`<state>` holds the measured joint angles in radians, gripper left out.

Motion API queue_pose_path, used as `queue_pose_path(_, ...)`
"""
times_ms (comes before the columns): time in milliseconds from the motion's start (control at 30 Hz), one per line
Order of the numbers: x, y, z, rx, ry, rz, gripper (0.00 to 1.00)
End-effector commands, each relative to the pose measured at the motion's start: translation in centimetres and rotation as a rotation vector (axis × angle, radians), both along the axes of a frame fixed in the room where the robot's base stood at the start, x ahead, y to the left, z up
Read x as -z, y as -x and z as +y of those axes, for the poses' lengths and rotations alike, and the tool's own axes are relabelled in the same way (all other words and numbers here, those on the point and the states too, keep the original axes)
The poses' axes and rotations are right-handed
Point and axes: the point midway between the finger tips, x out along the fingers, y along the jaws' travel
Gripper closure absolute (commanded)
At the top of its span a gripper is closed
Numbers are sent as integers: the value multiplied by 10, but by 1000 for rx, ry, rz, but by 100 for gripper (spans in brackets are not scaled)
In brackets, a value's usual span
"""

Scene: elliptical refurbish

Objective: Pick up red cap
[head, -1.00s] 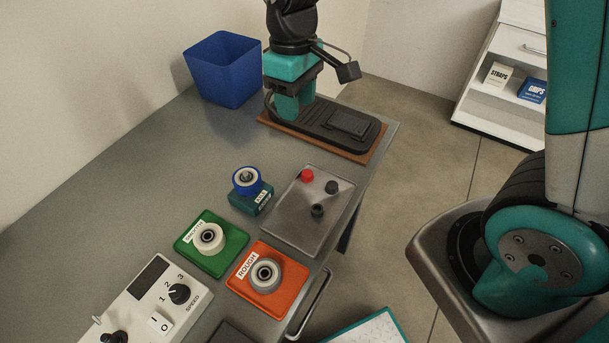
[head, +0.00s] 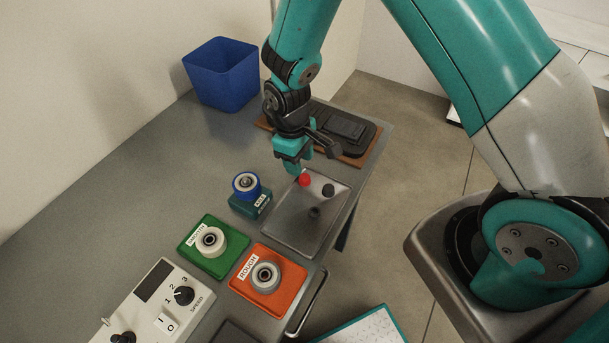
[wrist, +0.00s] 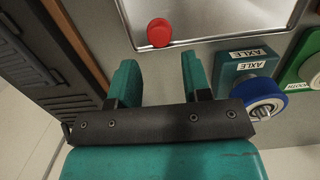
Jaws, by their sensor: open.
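The red cap (head: 305,180) is a small round piece on the grey metal tray (head: 292,228), near the tray's far left corner. In the wrist view the red cap (wrist: 159,32) lies at the top, beyond the fingertips and between their lines. My gripper (head: 293,168) is open and empty, just above and behind the cap at the tray's far edge. In the wrist view its two teal fingers (wrist: 160,72) are spread apart, with nothing between them. I cannot tell its exact height above the tray.
Two dark pieces (head: 328,190) share the tray. A teal AXLE block with a blue-rimmed roller (head: 247,185) stands left of it. Green SMOOTH (head: 214,262) and orange ROUGH (head: 268,291) blocks are nearer. A black device (head: 345,130) and a blue bin (head: 222,75) stand behind.

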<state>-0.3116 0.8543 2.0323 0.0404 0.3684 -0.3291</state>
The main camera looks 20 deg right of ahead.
Motion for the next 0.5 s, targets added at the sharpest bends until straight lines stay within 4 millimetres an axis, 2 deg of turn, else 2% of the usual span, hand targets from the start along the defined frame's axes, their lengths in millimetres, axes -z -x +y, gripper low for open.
queue_pose_path(300,38,11,-7,0,2,4,56)
queue_pose_path(500,47,11,-8,0,0,0,56)
